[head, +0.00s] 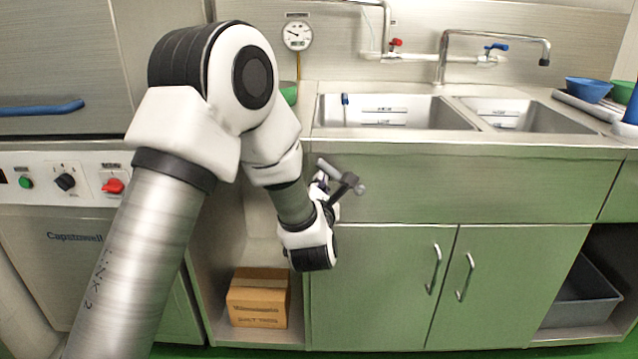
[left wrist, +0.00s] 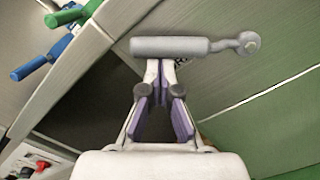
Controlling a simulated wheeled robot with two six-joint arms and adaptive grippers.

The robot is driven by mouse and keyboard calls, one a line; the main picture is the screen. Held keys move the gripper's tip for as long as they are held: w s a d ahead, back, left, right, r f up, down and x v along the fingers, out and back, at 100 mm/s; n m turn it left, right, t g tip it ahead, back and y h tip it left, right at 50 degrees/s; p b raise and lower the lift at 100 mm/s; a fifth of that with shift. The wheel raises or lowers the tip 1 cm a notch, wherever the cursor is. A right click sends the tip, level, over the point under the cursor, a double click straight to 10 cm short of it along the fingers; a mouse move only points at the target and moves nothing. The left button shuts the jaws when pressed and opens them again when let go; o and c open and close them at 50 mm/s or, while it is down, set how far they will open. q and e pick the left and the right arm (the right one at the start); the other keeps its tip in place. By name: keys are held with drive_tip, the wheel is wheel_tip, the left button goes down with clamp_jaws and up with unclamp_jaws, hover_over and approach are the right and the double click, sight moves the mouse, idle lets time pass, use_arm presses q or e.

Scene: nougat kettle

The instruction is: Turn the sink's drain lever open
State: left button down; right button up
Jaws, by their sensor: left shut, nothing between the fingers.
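The drain lever (head: 334,170) is a grey cylindrical grip with a short arm and round pivot, in front of the sink cabinet's upper left. In the left wrist view the lever (left wrist: 170,46) lies crosswise just beyond my fingertips, with its round pivot at the right. My left gripper (head: 322,184) is at the lever; in the wrist view the gripper (left wrist: 161,66) has its fingertips together, with nothing between them. The tips meet the grip's near edge in the picture; I cannot tell whether they touch. My right gripper is not in view.
The double sink (head: 385,112) is above, with a red-handled valve (head: 396,42) and a blue-handled tap (head: 496,47) behind. Cabinet doors (head: 385,285) are shut below. A cardboard box (head: 258,298) sits on the low shelf at left. The space before the doors is clear.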

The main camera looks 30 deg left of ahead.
sight(352, 152)
use_arm(q)
drive_tip(key=m, duration=0.1)
drive_tip(key=r+p, duration=0.1)
drive_tip(key=d+r+m, duration=0.1)
drive_tip(key=shift+w+r+m, duration=0.1)
drive_tip(key=shift+w+m, duration=0.2)
drive_tip(key=r+m+p, duration=0.1)
drive_tip(key=d+m, duration=0.1)
drive_tip(key=shift+w+d+r+m+p, duration=0.25)
drive_tip(key=shift+w+r+m+p, duration=0.1)
drive_tip(key=shift+w+m+p, duration=0.05)
drive_tip(key=shift+w+d+r+m+p, duration=0.4)
drive_tip(key=shift+d+m, duration=0.15)
drive_tip(key=shift+m, duration=0.35)
drive_tip(key=shift+w+d+r+m, duration=0.2)
drive_tip(key=shift+d+m, duration=0.25)
drive_tip(key=shift+m, duration=0.15)
drive_tip(key=shift+w+d+r, duration=0.15)
drive_tip(key=shift+w+d, duration=0.25)
drive_tip(key=shift+d, duration=0.2)
